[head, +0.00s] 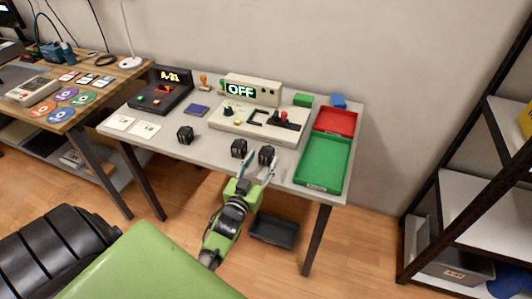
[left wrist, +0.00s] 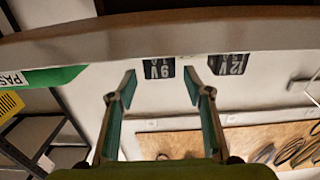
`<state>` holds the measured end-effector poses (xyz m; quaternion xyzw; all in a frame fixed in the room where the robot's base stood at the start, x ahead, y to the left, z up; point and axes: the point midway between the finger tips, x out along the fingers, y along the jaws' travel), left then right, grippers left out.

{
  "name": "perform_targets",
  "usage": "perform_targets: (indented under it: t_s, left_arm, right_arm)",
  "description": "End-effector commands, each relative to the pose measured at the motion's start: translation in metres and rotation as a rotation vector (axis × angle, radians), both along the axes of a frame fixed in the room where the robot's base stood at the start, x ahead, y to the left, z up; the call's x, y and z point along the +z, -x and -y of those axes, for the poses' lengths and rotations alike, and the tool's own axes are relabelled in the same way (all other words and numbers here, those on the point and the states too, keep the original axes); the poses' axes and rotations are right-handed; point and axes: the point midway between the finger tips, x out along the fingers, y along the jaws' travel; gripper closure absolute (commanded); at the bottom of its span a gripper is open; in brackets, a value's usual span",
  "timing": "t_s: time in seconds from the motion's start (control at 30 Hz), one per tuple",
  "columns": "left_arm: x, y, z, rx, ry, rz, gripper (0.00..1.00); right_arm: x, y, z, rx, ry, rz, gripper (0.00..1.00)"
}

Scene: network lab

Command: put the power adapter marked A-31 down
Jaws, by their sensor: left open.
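Three black power adapters stand on the grey table (head: 215,150): one at the left (head: 185,134), one in the middle (head: 238,148) and one at the right (head: 266,155) near the front edge. The A-31 mark cannot be read on any of them. My left gripper (head: 258,170) is open and empty at the front edge, just before the right adapter. In the left wrist view, its fingers (left wrist: 161,80) point at an adapter marked 9V (left wrist: 158,68), which is beyond the fingertips. An adapter marked 12V (left wrist: 230,65) is beside it. My right gripper is not in view.
A dark console (head: 160,92) shows A-31. A beige tester (head: 258,122) has a display reading OFF (head: 241,90). A green tray (head: 324,163) and a red tray (head: 335,121) are at the right. White cards (head: 146,129) lie at the left. A black bin (head: 273,231) is below the table.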

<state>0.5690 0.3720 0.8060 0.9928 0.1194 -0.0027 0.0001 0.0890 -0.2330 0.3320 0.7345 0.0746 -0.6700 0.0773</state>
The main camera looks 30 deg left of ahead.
Motion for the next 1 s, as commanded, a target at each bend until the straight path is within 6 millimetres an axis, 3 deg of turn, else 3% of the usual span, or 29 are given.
perform_targets:
  t_s: [0.1,0.3,0.63,0.73,0.87,0.97,1.0]
  left_arm:
    - [-0.002,0.027,0.007,0.000,0.001,-0.003,0.54]
    - [0.000,0.057,0.014,0.000,0.001,-0.001,0.54]
    - [0.001,0.068,0.017,0.000,0.001,0.001,0.54]
    - [-0.009,0.068,0.020,-0.005,0.006,-0.020,0.54]
    - [-0.068,0.072,0.037,-0.032,0.038,-0.139,0.54]
    - [-0.147,0.090,0.064,-0.073,0.070,-0.308,0.54]
    - [-0.183,0.103,0.076,-0.094,0.079,-0.390,0.54]
  right_arm:
    - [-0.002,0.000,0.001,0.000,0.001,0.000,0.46]
    - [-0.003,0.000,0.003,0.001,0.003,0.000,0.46]
    - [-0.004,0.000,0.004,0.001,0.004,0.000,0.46]
    - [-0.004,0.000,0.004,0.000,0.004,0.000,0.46]
    - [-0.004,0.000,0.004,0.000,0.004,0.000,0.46]
    - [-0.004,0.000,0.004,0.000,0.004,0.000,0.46]
    - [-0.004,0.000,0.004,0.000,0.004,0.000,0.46]
